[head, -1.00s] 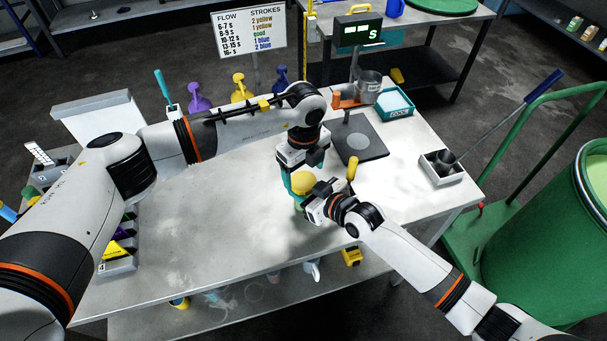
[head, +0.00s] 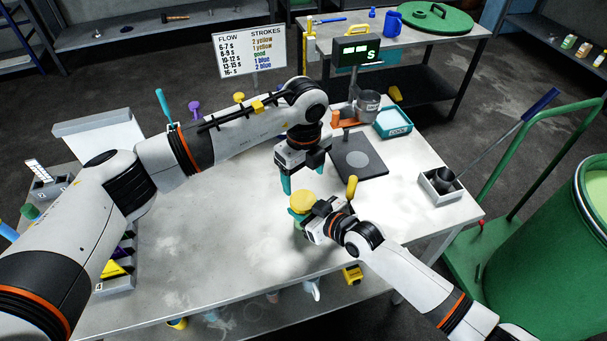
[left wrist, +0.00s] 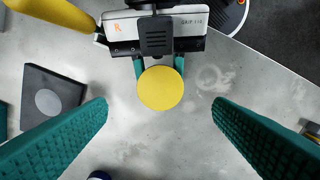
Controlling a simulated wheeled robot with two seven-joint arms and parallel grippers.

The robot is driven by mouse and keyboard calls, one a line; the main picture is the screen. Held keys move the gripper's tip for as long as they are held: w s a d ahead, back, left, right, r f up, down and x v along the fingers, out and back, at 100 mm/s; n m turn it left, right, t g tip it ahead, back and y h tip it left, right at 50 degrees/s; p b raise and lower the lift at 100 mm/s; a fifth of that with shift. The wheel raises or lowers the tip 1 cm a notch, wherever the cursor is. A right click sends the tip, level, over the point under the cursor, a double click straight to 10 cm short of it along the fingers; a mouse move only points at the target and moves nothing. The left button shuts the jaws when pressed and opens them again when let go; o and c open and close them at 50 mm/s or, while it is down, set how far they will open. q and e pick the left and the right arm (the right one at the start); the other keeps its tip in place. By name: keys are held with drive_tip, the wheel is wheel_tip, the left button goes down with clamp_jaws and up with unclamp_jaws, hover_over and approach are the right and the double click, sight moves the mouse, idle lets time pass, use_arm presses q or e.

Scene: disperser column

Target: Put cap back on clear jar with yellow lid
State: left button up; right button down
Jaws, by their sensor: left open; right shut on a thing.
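The clear jar (head: 298,217) is between the fingers of my right gripper (head: 308,221), which is shut on it, above or on the table. Its yellow lid (head: 302,201) sits on top and looks level; I cannot tell how tightly it is seated. My left gripper (head: 301,180) is open and empty, with its teal fingers pointing down above the lid. In the left wrist view the round yellow lid (left wrist: 160,88) lies between and below the open fingers (left wrist: 160,110). It hides most of the jar there, with the right gripper's teal fingers beside it.
A dark plate with a grey disc (head: 359,158) lies behind the jar. A yellow rounded rod (head: 351,187) stands beside my right gripper. A teal tray (head: 393,122) and a grey holder with a dark cup (head: 440,185) are to the right.

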sight(303, 199)
use_arm(q)
wheel_tip(303, 199, down, 8)
drive_tip(key=shift+f, duration=0.1)
idle(0.4)
drive_tip(key=c, duration=1)
drive_tip(key=o, duration=1.1)
drive_tip(key=shift+r, duration=0.2)
drive_tip(key=shift+r, duration=2.15)
drive_tip(key=o, duration=0.5)
drive_tip(key=shift+c, duration=0.2)
